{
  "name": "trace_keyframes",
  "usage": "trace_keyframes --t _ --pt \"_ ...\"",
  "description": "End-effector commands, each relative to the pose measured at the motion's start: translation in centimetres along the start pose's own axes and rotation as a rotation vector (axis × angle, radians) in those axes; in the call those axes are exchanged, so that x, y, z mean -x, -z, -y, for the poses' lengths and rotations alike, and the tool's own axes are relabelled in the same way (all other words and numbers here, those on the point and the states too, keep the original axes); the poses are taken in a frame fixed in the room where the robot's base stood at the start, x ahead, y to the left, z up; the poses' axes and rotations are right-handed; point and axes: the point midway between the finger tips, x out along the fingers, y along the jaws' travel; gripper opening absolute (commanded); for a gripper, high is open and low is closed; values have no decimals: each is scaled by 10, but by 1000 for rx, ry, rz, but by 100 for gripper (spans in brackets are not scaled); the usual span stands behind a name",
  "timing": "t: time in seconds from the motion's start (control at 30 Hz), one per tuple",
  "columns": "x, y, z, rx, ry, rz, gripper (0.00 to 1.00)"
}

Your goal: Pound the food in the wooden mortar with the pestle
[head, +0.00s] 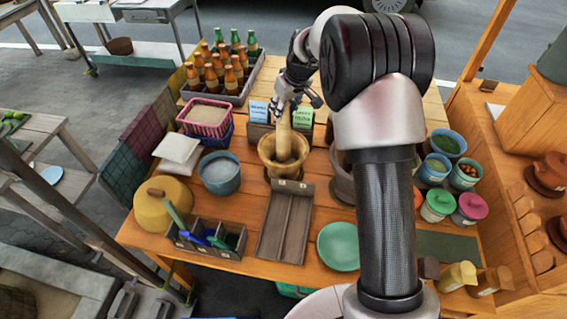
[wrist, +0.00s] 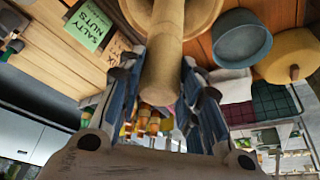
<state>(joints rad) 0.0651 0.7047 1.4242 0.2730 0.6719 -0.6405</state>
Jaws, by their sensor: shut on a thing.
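The wooden mortar (head: 283,165) stands on the wooden table (head: 140,232), in the middle behind a wooden tray. The wooden pestle (head: 283,138) is nearly upright, with its lower end inside the mortar bowl. My gripper (head: 291,103) is above the mortar and shut on the upper part of the pestle. In the wrist view the pestle (wrist: 165,60) runs between the two fingers of my gripper (wrist: 160,105) toward the mortar's rim (wrist: 212,14). The food in the mortar cannot be made out; the pestle and rim hide much of the bowl.
A grey-blue bowl (head: 220,173) stands left of the mortar, with a yellow round container (head: 162,203) nearer. The wooden tray (head: 285,225) lies in front. A green plate (head: 338,246) lies front right. A crate of bottles (head: 232,97) and small signs (head: 303,117) stand behind.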

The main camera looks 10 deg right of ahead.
Motion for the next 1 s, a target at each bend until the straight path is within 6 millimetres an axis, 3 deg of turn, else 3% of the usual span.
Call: trace_keyframes --t 0.33,0.8,1.0 --pt "-52 -22 0 -1 0 1 0" --pt "-46 -19 0 0 0 0 0" --pt "-20 -7 0 1 -1 -2 0"
